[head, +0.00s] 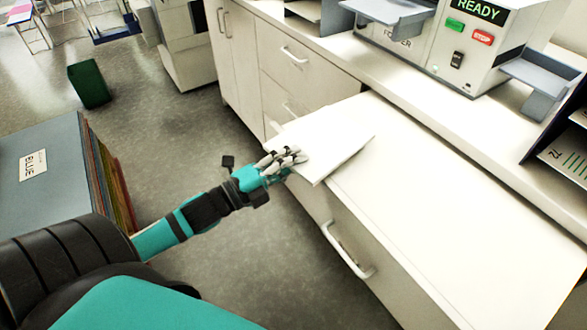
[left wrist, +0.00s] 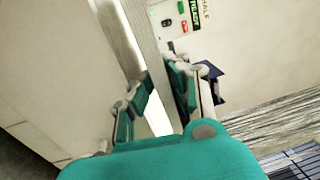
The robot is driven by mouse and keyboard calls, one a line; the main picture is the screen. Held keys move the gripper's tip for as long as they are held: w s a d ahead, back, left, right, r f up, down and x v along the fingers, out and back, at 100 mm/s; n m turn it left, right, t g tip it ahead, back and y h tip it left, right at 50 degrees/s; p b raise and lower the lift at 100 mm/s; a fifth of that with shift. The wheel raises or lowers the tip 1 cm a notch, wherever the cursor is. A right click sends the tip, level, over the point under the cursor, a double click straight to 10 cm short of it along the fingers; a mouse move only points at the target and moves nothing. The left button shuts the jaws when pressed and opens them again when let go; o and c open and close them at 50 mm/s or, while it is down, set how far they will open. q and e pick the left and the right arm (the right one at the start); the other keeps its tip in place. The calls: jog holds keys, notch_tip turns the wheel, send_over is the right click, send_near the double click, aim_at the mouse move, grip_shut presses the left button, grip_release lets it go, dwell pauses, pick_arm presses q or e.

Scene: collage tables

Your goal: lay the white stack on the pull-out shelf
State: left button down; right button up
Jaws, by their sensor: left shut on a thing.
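The white stack (head: 335,143) is a flat pile of paper sheets in the head view. My left gripper (head: 284,163) is shut on its near left edge. The stack reaches over the near left part of the pull-out shelf (head: 455,215), a long pale board standing out from the counter. Whether the stack touches the shelf I cannot tell. In the left wrist view my left gripper's fingers (left wrist: 160,98) stand either side of a pale strip, the stack (left wrist: 157,119). My right gripper is not in view.
The machine with the READY display (head: 478,35) stands on the counter behind the shelf. A drawer handle (head: 347,252) sticks out below the shelf. A box of coloured boards marked BLUE (head: 60,150) stands at left. Most of the shelf is clear.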

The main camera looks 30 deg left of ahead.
pick_arm(q)
notch_tip(320, 180, down, 4)
jog(key=shift+r, duration=0.25)
jog(key=c, duration=1.4)
grip_release()
jog(key=shift+o, duration=0.2)
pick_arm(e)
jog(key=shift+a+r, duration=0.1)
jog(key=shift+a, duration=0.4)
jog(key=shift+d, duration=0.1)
pick_arm(q)
jog(key=b+v, duration=0.1)
jog(key=v, duration=1.1)
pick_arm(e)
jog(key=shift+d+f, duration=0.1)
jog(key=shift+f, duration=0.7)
